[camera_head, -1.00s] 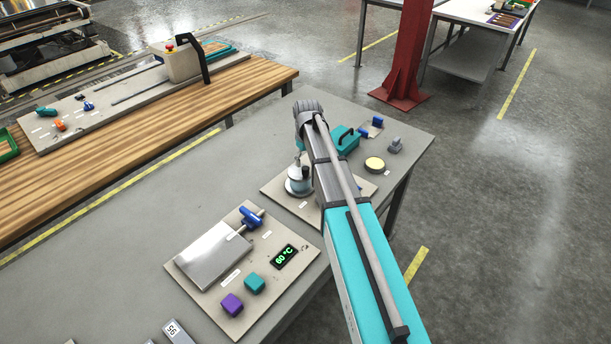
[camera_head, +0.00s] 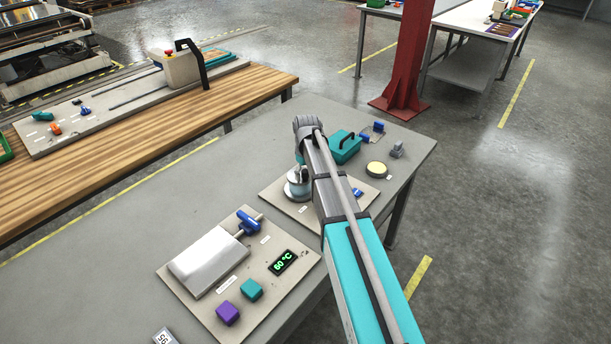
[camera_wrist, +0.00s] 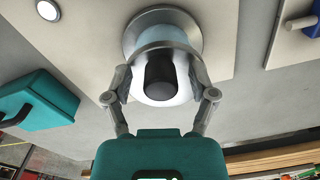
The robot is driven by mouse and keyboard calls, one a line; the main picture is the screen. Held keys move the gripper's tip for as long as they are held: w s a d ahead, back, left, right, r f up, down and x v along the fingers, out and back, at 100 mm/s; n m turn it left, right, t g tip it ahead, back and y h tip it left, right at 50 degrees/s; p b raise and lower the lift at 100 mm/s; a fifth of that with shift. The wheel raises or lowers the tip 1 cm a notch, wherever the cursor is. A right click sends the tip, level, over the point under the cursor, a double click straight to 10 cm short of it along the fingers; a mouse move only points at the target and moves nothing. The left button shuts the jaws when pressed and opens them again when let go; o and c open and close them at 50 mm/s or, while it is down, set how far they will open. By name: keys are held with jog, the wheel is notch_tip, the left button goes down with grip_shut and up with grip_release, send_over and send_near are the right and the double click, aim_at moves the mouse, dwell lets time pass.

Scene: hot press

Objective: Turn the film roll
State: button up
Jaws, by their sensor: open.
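The film roll (camera_head: 298,188) stands on a beige board, partly hidden by my arm in the head view. In the wrist view the film roll (camera_wrist: 185,27) shows a round metal flange, a pale blue body and a black knob (camera_wrist: 160,72) on its white front. My gripper (camera_wrist: 161,80) is open, with one finger on each side of the roll's white end and the knob between them. I cannot tell whether the fingers touch it. In the head view my gripper is mostly hidden behind my wrist, above the roll.
A teal box with a handle (camera_head: 345,146) stands close behind the roll; it also shows in the wrist view (camera_wrist: 35,105). A yellow disc (camera_head: 377,169) lies to the right. A metal press plate (camera_head: 205,262) with a blue handle (camera_head: 248,223) is at the front left.

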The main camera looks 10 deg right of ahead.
grip_shut()
dwell(0.3)
jog(key=shift+w+d+n, duration=0.1)
jog(key=shift+n, duration=0.5)
grip_release()
